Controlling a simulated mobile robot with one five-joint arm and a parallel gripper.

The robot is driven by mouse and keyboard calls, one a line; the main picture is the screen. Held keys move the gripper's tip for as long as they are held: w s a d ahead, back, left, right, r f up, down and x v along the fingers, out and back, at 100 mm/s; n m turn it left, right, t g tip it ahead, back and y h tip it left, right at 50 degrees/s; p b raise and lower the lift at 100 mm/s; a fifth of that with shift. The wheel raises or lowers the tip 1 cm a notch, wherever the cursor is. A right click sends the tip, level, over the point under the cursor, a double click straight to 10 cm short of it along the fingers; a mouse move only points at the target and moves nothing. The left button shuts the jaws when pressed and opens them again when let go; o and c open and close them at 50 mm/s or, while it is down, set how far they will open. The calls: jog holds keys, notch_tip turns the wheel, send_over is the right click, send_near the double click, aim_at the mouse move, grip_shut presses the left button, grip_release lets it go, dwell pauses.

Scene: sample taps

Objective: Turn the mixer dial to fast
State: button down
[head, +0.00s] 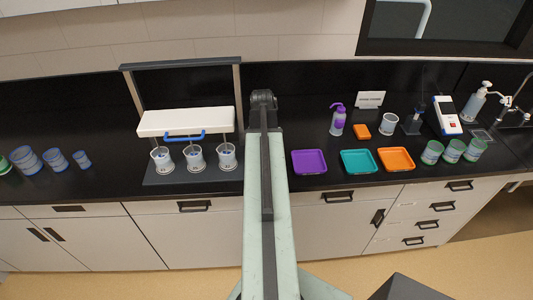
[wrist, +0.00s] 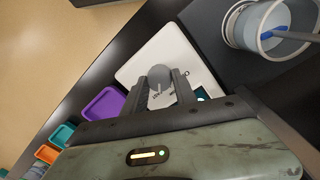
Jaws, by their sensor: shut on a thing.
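The grey round mixer dial (wrist: 158,73) sits on a white control box (wrist: 140,62) in the wrist view. My gripper (wrist: 162,82) is shut on the dial, with one dark finger on each side of it. Small dark marks show on the white face beside the dial, partly covered by the fingers and too small to read. A small teal spot (wrist: 202,93) shows on the box at the right of the fingers. In the head view my own arm hides the dial and its box. The mixer there has a white head (head: 185,121) and a blue handle (head: 185,136).
Three beakers (head: 195,157) stand on the mixer's dark base (head: 175,178); one beaker (wrist: 262,28) is close at the right in the wrist view. Purple (head: 309,162), teal (head: 359,161) and orange (head: 396,159) trays lie right of my arm. A purple-capped bottle (head: 338,122) stands behind.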

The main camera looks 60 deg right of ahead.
jog(key=shift+a+m, duration=0.15)
jog(key=shift+m, duration=0.95)
jog(key=c, duration=1)
grip_release()
jog(key=shift+w, duration=0.1)
notch_tip(320, 180, up, 8)
jog(key=p, duration=0.8)
jog(key=shift+w, duration=0.15)
jog(key=shift+f, duration=0.15)
